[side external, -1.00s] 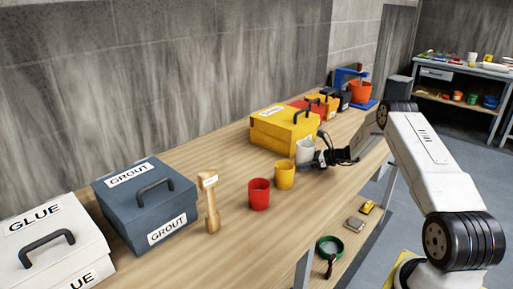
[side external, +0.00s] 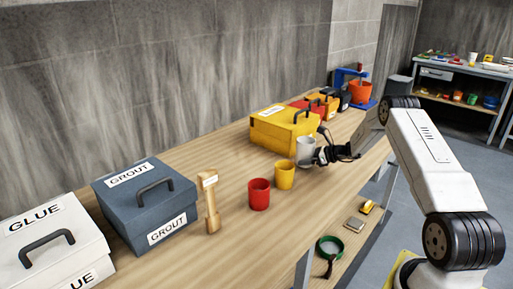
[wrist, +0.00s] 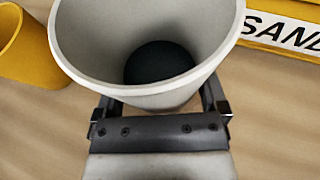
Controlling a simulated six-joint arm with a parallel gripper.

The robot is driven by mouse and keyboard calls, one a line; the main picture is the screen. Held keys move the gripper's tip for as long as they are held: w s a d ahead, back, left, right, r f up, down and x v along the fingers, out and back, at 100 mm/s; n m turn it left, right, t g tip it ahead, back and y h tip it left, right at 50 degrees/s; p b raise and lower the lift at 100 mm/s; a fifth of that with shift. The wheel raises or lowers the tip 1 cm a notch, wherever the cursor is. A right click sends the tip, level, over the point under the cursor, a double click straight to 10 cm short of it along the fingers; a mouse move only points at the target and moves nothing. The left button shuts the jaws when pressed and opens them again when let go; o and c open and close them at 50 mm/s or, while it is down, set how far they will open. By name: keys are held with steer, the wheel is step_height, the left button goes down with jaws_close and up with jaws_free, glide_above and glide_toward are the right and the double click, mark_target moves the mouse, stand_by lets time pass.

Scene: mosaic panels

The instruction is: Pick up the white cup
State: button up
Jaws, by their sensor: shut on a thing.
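The white cup (side external: 305,146) stands upright near the yellow box on the workbench, its open mouth facing up. In the wrist view the cup (wrist: 78,75) fills the upper middle, with a dark bottom inside. My gripper (side external: 317,155) comes in from the right and is shut on the cup's body, one finger on each side. It also shows in the wrist view (wrist: 160,100), where the fingertips are partly hidden behind the cup. The cup looks slightly raised, but I cannot tell the gap to the bench.
A yellow cup (side external: 284,175) and a red cup (side external: 259,195) stand to the left. A yellow box (side external: 280,135) labelled SAND (wrist: 285,30) is close behind. The bench (side external: 215,150) is clear behind the cups.

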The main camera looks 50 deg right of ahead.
steer(key=s+a+r, duration=0.7)
steer(key=s+r, duration=0.4)
steer(key=s, duration=0.1)
steer(key=shift+a+r, duration=0.15)
steer(key=shift+r, duration=0.15)
stand_by(0.7)
steer(key=w+a+r, duration=0.2)
steer(key=w+a, duration=0.7)
steer(key=a, duration=0.1)
steer(key=shift+a, duration=0.4)
steer(key=shift+s+f, duration=0.1)
steer(key=shift+f, duration=0.05)
